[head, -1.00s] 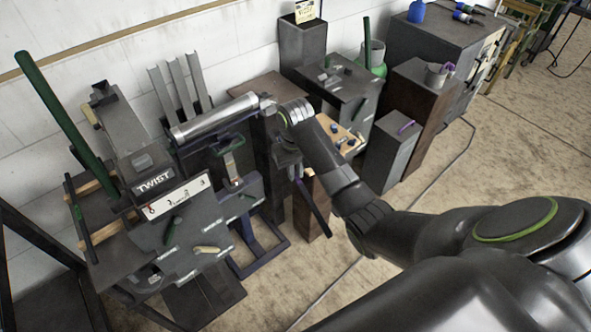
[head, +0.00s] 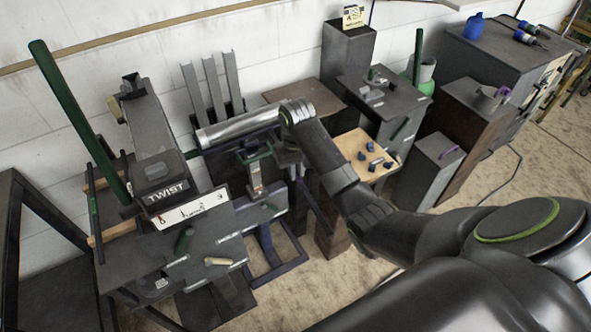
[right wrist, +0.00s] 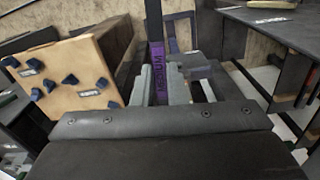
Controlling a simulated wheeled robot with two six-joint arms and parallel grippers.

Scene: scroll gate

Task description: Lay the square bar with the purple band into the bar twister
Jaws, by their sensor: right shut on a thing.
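The bar twister (head: 152,135) is a dark machine labelled TWIST with a long green lever, at the left of the head view. My right gripper (head: 290,158) is to the right of the twister and apart from it. In the right wrist view it is shut on the dark square bar, around its purple band (right wrist: 158,72), which carries lettering. The bar (head: 318,208) slants down from the gripper in the head view; its other end is hidden by my arm and gripper. My left gripper is not in view.
A wooden board (head: 360,143) with several blue blocks lies right of my gripper. Dark pedestals and a grey cabinet (head: 505,62) stand at the right. A small green-handled tool stand (head: 256,172) is between the gripper and the twister. A black frame (head: 14,225) stands far left.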

